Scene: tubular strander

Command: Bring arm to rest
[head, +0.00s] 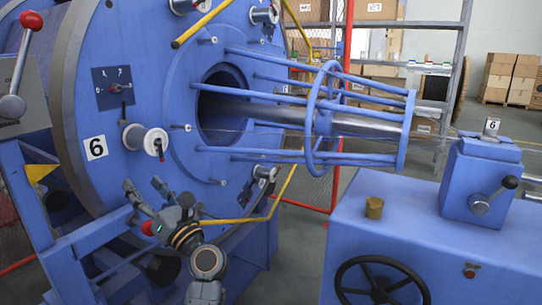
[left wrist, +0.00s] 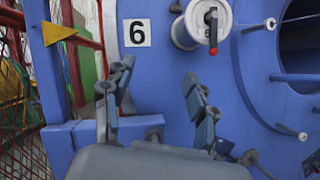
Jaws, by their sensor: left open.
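My left gripper (head: 144,189) is low in front of the blue strander drum (head: 165,130) in the head view. I cannot tell the exact gap to the drum. My right gripper is in neither view.
A blue cabinet (head: 400,205) with a black handwheel (head: 382,284) stands at the right. A cage of blue rods (head: 322,120) sticks out from the drum. A yellow rail (head: 280,190) runs behind my arm. Shelves and boxes (head: 508,75) are far back.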

